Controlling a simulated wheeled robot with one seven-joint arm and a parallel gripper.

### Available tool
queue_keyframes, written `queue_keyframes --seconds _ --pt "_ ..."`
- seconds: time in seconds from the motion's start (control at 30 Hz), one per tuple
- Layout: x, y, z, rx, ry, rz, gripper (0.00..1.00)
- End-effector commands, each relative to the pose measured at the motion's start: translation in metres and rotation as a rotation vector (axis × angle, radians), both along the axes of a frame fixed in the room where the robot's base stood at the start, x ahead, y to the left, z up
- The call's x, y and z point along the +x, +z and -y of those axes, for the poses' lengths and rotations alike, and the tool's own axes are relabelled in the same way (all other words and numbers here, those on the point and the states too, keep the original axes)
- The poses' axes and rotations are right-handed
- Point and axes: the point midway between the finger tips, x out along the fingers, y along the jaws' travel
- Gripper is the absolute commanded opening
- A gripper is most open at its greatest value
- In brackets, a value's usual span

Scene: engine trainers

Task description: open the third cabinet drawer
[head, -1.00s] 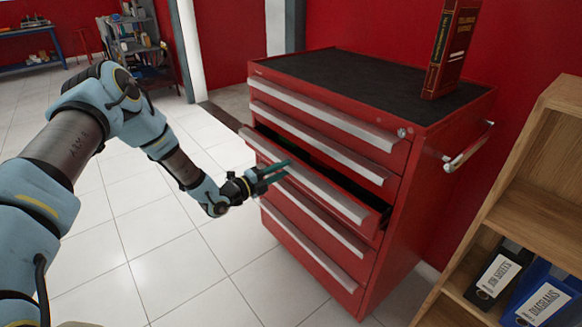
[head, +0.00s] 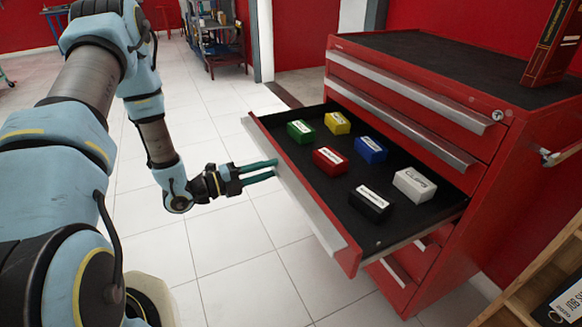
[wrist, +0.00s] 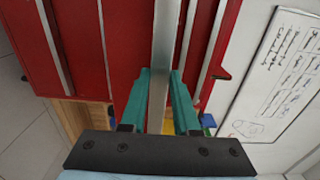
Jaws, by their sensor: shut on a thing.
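The red tool cabinet (head: 487,180) stands at the right in the head view. Its third drawer (head: 390,232) is pulled far out, with a black inside holding several small boxes. The drawer's long silver handle (head: 301,204) runs along its front edge. My gripper (head: 276,169) is at the left part of that handle, its teal fingers shut on it. In the wrist view the handle (wrist: 166,50) passes between the two fingers (wrist: 160,98). The exact contact at the fingertips is small in the head view.
A red book (head: 556,40) stands on the cabinet top. A wooden shelf (head: 535,290) is at the lower right, close to the cabinet. The tiled floor (head: 140,220) left of the drawer is clear. A grey shelf rack (head: 216,38) stands far back.

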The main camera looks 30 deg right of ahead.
Motion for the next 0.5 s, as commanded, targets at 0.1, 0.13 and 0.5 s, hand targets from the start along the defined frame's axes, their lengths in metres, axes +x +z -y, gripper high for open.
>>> queue_keyframes --seconds 0.1,0.13,0.5 --pt "0.0 -0.009 -0.021 0.017 0.0 -0.003 0.0" --pt "0.0 -0.009 -0.025 0.017 0.0 -0.003 0.0" --pt "0.001 -0.007 -0.045 0.014 -0.003 -0.003 0.0"
